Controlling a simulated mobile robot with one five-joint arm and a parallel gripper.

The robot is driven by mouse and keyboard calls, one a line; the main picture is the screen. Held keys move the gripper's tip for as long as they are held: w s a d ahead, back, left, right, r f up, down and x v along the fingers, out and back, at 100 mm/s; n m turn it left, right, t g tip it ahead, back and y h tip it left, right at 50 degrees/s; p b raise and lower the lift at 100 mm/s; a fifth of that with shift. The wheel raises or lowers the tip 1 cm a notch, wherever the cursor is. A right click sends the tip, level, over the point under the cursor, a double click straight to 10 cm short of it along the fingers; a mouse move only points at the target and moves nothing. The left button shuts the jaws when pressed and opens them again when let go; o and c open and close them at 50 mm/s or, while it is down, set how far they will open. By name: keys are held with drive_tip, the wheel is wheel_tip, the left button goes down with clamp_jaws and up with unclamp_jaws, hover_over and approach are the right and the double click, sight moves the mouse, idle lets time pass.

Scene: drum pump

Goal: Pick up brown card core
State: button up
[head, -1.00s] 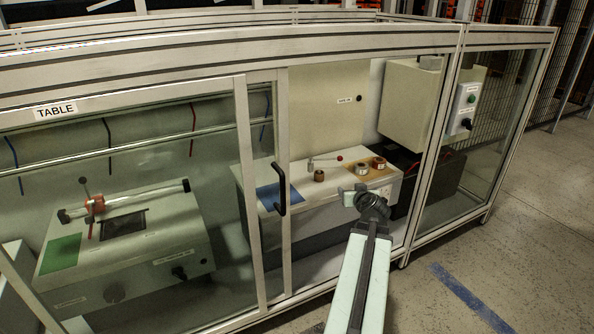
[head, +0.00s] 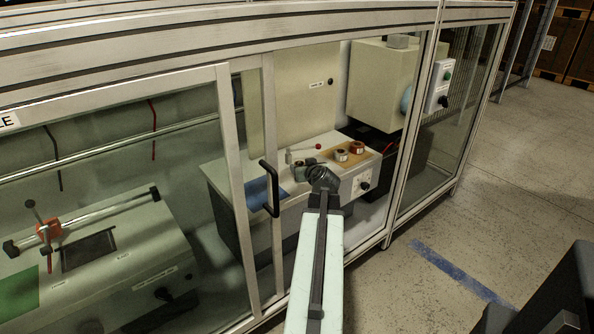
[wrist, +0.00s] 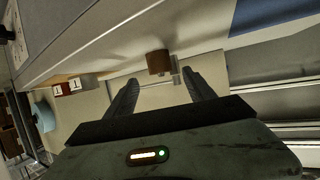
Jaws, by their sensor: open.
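The brown card core (wrist: 158,62) shows in the wrist view as a small brown cylinder, just beyond and between the two fingertips. My gripper (wrist: 160,92) is open, with one finger on each side of the view and nothing between them. In the head view my gripper (head: 315,172) reaches through the opening of the enclosure, low over the pale bench.
A lever with a red knob (head: 318,146) is behind my gripper. A blue mat (head: 262,192) lies left. The door handle (head: 270,188) and frame posts flank the opening.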

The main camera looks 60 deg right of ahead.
drive_tip(key=b+x, duration=0.1)
drive_tip(key=x, duration=0.1)
drive_tip(key=b+x, duration=0.1)
drive_tip(key=x, duration=0.1)
drive_tip(key=shift+w+d+f, duration=0.15)
drive_tip(key=shift+w+f, duration=0.05)
drive_tip(key=shift+f, duration=0.3)
drive_tip(key=shift+r, duration=0.1)
drive_tip(key=shift+c, duration=0.6)
clamp_jaws()
wheel_tip(320, 180, up, 10)
drive_tip(key=p, duration=1)
